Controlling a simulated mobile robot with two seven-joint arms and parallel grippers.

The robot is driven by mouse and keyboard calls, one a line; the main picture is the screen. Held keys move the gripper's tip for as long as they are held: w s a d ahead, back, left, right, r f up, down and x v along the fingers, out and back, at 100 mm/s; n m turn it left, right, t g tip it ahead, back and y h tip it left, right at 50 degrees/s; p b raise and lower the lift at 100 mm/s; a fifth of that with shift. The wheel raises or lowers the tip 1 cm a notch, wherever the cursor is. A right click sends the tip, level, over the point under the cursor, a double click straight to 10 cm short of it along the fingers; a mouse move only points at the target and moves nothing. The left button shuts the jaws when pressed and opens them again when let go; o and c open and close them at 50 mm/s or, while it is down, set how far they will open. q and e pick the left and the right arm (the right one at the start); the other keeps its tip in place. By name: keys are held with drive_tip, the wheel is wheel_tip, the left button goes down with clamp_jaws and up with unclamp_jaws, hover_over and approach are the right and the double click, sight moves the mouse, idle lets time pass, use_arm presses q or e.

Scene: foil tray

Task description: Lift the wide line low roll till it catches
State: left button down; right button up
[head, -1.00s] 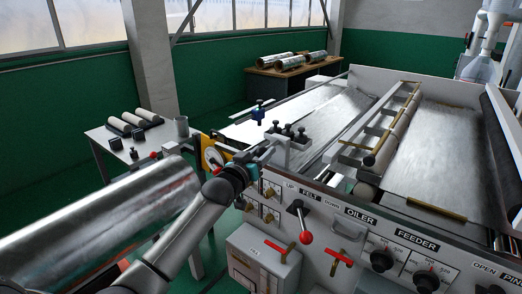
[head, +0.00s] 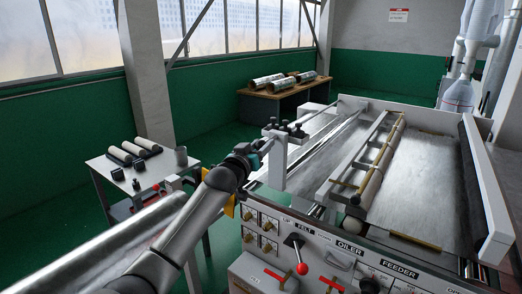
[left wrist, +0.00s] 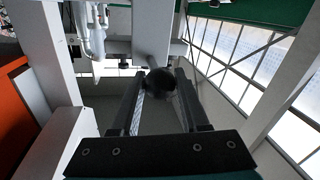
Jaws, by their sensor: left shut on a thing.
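My left gripper (head: 263,149) reaches from the left to the upright white bracket (head: 275,165) at the near left end of the machine. In the left wrist view, my left gripper (left wrist: 160,76) has its two fingers on either side of a dark round knob (left wrist: 161,84) and is shut on it. A pale grey post (left wrist: 152,35) stands behind the knob. A long, low silver roll or bar (head: 325,145) appears to run back from the bracket. Its near end is hidden, so I cannot tell whether it has caught. My right gripper is not in view.
The control panel (head: 345,262) with a red-knobbed lever (head: 302,268) lies right of my arm. A side table (head: 118,172) with pale rollers stands left. Wrapped rolls rest on the back table (head: 262,93).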

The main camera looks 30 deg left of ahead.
use_arm(q)
drive_tip(key=shift+a+r, duration=0.1)
drive_tip(key=shift+r, duration=0.6)
drive_tip(key=c, duration=0.7)
unclamp_jaws()
drive_tip(key=shift+c, duration=0.2)
drive_tip(key=o, duration=0.3)
drive_tip(key=shift+f, duration=0.35)
drive_tip(key=shift+s, duration=0.15)
drive_tip(key=shift+s+d+f, duration=0.15)
drive_tip(key=shift+s+d, duration=0.1)
drive_tip(key=shift+s, duration=0.3)
drive_tip(key=s+d+b, duration=0.1)
drive_tip(key=s+b, duration=0.1)
drive_tip(key=s, duration=1.1)
drive_tip(key=shift+s+d, duration=0.25)
drive_tip(key=shift+s, duration=0.15)
